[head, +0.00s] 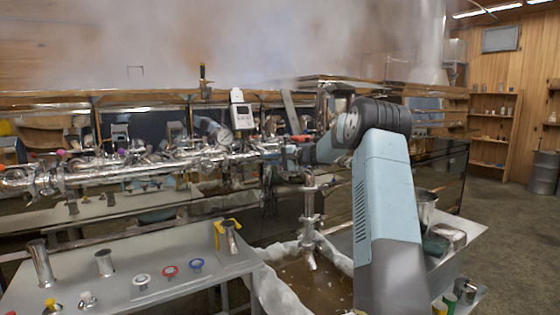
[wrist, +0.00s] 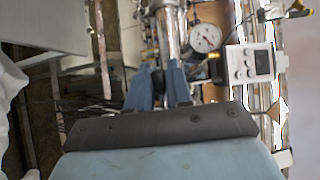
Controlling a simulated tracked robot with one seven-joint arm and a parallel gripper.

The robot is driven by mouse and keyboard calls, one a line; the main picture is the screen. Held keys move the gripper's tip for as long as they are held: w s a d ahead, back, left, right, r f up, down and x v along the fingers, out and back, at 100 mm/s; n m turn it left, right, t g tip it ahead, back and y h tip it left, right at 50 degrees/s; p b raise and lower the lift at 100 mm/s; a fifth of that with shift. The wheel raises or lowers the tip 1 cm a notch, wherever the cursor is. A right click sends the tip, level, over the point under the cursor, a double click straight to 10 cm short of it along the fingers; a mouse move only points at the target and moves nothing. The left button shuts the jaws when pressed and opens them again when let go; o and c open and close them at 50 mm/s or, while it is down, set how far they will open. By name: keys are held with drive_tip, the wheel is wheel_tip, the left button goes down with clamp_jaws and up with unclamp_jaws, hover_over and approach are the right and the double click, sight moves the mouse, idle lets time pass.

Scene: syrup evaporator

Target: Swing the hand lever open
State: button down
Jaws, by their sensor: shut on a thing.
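My gripper (wrist: 165,76) shows in the wrist view with its two blue fingers close together, closed on a dark, rounded piece, which looks like the end of the hand lever (wrist: 158,80). Most of the lever is hidden by the fingers, so I cannot tell its angle. A shiny steel pipe (wrist: 168,32) runs up from just beyond the fingertips. In the head view my gripper (head: 287,158) is at the right end of the steel pipework (head: 110,175), where the lever cannot be made out clearly.
A round pressure gauge (wrist: 205,38) and a white display box (wrist: 250,64) sit close right of the fingers in the wrist view. A steel outlet (head: 309,215) hangs over a lined basin of brown liquid (head: 310,280). A grey table (head: 190,285) holds small fittings. Steam hangs above.

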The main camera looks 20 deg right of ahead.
drive_tip(key=shift+a+f, duration=0.1)
drive_tip(key=shift+f, duration=0.15)
drive_tip(key=c, duration=1.2)
unclamp_jaws()
drive_tip(key=shift+r, duration=0.1)
drive_tip(key=v, duration=1.4)
drive_tip(key=shift+w, duration=0.1)
drive_tip(key=shift+c, duration=0.2)
